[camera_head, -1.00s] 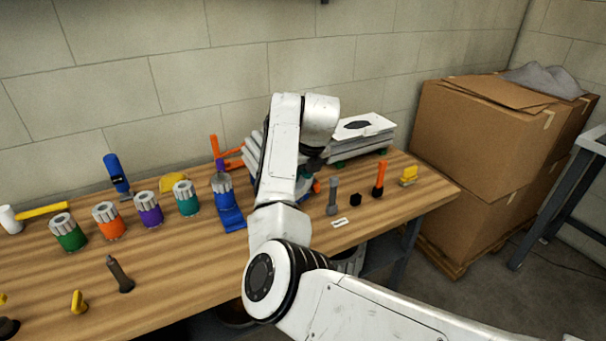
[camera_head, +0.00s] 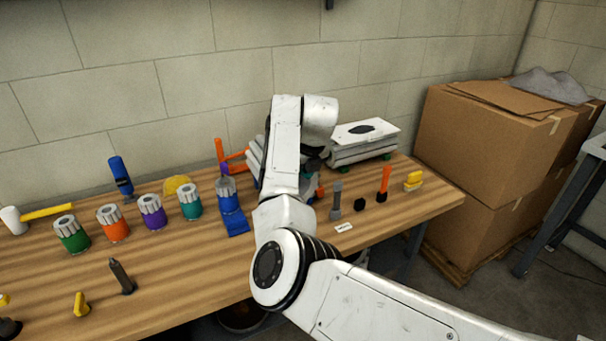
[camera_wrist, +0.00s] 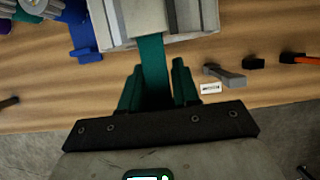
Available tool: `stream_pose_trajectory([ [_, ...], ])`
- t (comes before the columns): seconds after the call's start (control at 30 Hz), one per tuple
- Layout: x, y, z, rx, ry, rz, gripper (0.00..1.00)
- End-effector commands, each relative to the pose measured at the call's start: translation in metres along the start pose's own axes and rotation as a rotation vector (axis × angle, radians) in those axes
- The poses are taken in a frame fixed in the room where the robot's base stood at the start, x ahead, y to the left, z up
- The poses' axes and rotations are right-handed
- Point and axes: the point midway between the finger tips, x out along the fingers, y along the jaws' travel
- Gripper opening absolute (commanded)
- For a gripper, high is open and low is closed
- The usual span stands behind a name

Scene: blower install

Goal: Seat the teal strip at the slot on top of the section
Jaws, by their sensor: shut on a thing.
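My gripper (camera_wrist: 157,88) is shut on the teal strip (camera_wrist: 152,62) in the wrist view. The strip runs away from between the dark teal fingers, and its far end reaches over the near edge of the grey section (camera_wrist: 207,18). It meets a pale raised part there; I cannot tell whether it sits in the slot or lies above it. In the head view my arm hides the gripper and most of the section. Only grey layered edges (camera_head: 255,162) show left of the arm.
A grey layered block with a white top (camera_head: 362,136) stands at the right rear. Several coloured canisters, including a purple one (camera_head: 152,211), line the left. A grey tool (camera_head: 336,199), a black piece (camera_head: 363,204) and an orange-handled tool (camera_head: 384,183) stand right of my arm. Cardboard boxes (camera_head: 480,150) stand beyond the bench.

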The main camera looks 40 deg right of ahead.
Motion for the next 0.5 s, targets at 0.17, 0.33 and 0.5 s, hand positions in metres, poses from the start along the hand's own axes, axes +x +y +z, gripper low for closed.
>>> stream_pose_trajectory([
  [0.17,0.002,0.0,0.004,0.001,0.001,0.001,0.0],
  [0.33,0.003,0.0,0.008,0.001,0.0,0.001,0.0],
  [0.5,0.005,0.0,0.011,0.0,0.0,0.001,0.0],
])
